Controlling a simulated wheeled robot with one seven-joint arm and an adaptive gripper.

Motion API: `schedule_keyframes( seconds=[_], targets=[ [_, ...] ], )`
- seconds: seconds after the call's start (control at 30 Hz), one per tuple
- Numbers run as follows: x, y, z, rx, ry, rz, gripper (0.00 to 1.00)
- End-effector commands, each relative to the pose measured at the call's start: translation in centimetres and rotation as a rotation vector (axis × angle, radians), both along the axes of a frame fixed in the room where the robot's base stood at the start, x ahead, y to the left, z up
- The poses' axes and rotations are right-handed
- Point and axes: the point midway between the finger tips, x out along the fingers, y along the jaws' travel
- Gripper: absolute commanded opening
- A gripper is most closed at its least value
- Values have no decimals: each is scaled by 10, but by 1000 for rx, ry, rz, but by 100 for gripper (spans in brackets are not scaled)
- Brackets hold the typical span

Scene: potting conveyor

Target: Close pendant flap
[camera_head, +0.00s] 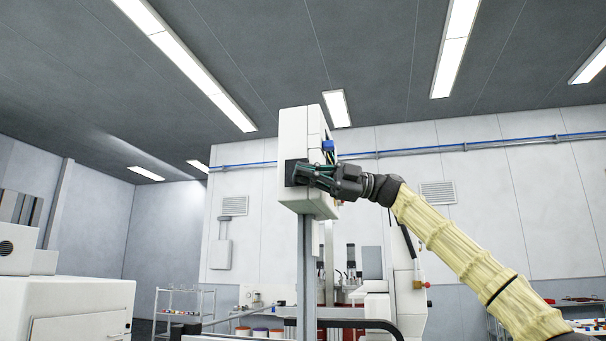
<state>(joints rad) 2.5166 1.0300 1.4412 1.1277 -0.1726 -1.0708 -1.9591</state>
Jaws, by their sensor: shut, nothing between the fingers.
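A white pendant box (293,136) stands on a grey post (304,268) near the middle of the view. My gripper (300,173) is shut and empty, with its fingertips at the lower front of the box, over a dark patch. I cannot tell whether they touch it. The gripper covers part of the box's right side. A blue part (328,146) shows on that side just above the gripper. The flap cannot be told apart clearly from the box, nor can its angle be seen.
A white cabinet (75,310) stands at the lower left. Behind the post are a white machine (408,290) and a shelf rack (185,303). A dark rail (350,323) crosses low in front. The space above and left of the pendant is clear.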

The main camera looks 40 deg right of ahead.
Motion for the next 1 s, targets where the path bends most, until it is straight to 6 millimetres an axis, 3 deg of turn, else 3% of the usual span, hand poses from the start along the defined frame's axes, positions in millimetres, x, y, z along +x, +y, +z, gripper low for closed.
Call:
schedule_keyframes(
  seconds=[0.37, 0.8, 1.0],
  targets=[
    [-2, -6, 0, 1, 1, -1, 0],
    [-20, -68, -6, 2, 0, 0, 0],
    [-26, -84, -9, 0, 1, 2, 0]
  ],
)
